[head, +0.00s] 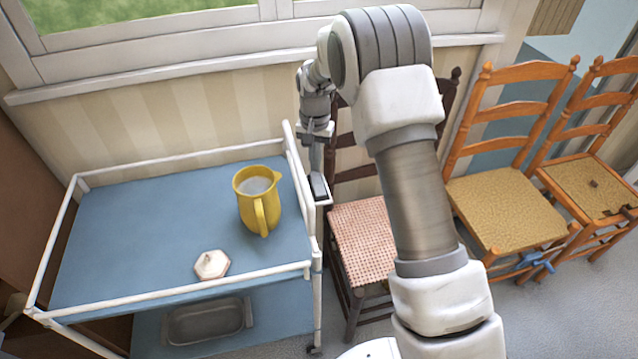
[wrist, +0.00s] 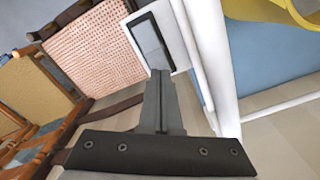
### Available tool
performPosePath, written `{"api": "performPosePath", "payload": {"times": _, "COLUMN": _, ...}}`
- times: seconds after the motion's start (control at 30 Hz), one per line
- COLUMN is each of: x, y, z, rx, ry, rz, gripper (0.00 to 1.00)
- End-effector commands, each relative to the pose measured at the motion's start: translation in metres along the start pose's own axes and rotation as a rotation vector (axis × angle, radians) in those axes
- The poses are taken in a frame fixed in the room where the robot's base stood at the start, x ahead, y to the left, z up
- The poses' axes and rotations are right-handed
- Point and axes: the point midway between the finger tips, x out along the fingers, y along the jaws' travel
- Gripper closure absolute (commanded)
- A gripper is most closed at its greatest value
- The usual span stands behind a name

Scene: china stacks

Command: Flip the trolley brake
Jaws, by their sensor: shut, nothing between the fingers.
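The trolley (head: 130,225) has a white tube frame and blue shelves, and stands at the left in the head view. The brake (head: 320,187) is a dark-framed rocker on a white plate at the trolley's right side. In the wrist view the brake (wrist: 150,42) shows its grey rocker just beyond my fingertips. My gripper (head: 316,168) points down above the brake, and its two fingers are pressed together and empty in the wrist view (wrist: 160,74). The fingertips overlap the plate's near edge in that view; I cannot tell whether they touch it.
A yellow jug (head: 262,212) and a small whitish lid (head: 212,265) stand on the top shelf. A grey tray (head: 207,321) lies on the lower shelf. A dark chair (head: 362,240) stands close to the trolley's right side, with orange chairs (head: 510,215) farther right. The wall is close behind.

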Motion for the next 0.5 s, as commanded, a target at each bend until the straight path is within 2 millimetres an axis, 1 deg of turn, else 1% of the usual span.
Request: {"api": "performPosePath", "payload": {"times": 0.5, "x": 0.0087, "y": 0.0001, "z": 0.0002, "rx": 0.000, "ry": -0.001, "rz": 0.000, "gripper": 1.00}}
